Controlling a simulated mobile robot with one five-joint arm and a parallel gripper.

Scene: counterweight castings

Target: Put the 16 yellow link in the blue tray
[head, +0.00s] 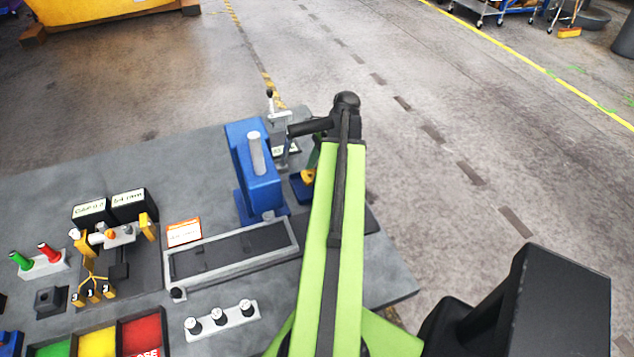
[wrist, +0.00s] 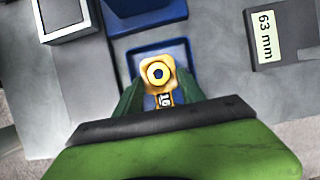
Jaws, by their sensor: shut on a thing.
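The yellow link (wrist: 158,72) is between the green fingers of my gripper (wrist: 160,88) in the wrist view. Its round eye faces the camera, and a small label on its lower part is partly covered. The blue tray (wrist: 135,52) lies directly behind the link in this view. I cannot tell whether the link touches the tray floor. In the head view, a bit of the yellow link (head: 308,177) shows over the blue tray (head: 299,190), beside my arm. My arm hides most of the gripper and part of the tray there.
A blue press (head: 256,170) with a metal cylinder stands just left of the tray. A grey device (head: 281,140) stands behind it. A block labelled 63 mm (wrist: 280,35) is right of the tray in the wrist view. A long framed slot (head: 232,250) lies in front.

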